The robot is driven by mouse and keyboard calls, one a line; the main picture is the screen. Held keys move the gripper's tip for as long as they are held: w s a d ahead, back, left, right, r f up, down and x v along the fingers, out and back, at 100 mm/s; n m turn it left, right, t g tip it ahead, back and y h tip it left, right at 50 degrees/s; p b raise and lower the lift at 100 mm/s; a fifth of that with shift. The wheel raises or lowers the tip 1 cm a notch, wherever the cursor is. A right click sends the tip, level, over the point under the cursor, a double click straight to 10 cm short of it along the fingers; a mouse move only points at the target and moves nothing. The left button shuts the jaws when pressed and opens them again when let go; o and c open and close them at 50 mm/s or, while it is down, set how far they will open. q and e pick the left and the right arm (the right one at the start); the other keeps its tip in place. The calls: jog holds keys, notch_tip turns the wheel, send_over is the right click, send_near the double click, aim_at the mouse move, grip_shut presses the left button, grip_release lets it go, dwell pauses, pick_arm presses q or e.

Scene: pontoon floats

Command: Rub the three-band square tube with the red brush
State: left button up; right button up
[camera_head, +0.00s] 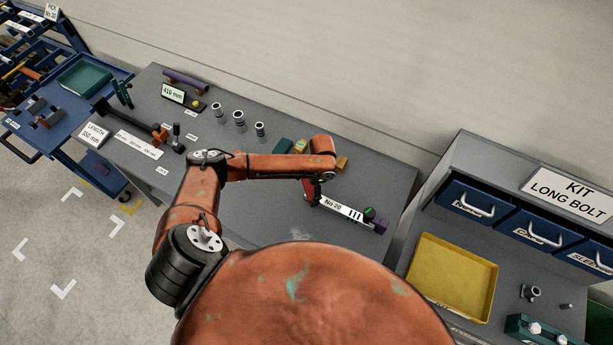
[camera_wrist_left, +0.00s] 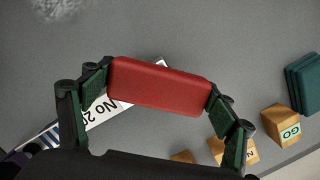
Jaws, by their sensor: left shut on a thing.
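The square tube (camera_head: 341,208) lies on the grey table in the head view, with a white face marked "No 20" and three dark bands near its right end. It also shows in the left wrist view (camera_wrist_left: 101,114), running diagonally, partly hidden by the brush and gripper. My left gripper (camera_head: 316,183) is shut on the red brush (camera_wrist_left: 160,86), whose red block spans between both green-padded fingers. In the head view the brush (camera_head: 309,191) is at the tube's left end. I cannot tell whether it touches the tube. My right gripper is not in view.
A green block (camera_head: 369,212) and a purple piece (camera_head: 381,226) are at the tube's right end. Wooden blocks (camera_wrist_left: 281,126) and a dark green block (camera_wrist_left: 303,83) lie nearby. Several banded cylinders (camera_head: 239,118) stand further back. A yellow tray (camera_head: 490,292) is at right.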

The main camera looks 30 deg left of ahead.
pick_arm(q)
jog(key=shift+s+a, duration=0.1)
jog(key=shift+a, duration=0.45)
jog(key=shift+a+r+p, duration=0.15)
jog(key=shift+r+p, duration=0.1)
jog(key=shift+p, duration=0.2)
jog(key=shift+c, duration=0.2)
jog(key=shift+r+p, duration=0.5)
jog(key=shift+r, duration=0.3)
notch_tip(320, 180, up, 4)
jog(key=p, duration=0.4)
jog(key=shift+r, duration=0.25)
jog(key=shift+r+p, duration=0.3)
jog(key=shift+r, duration=0.5)
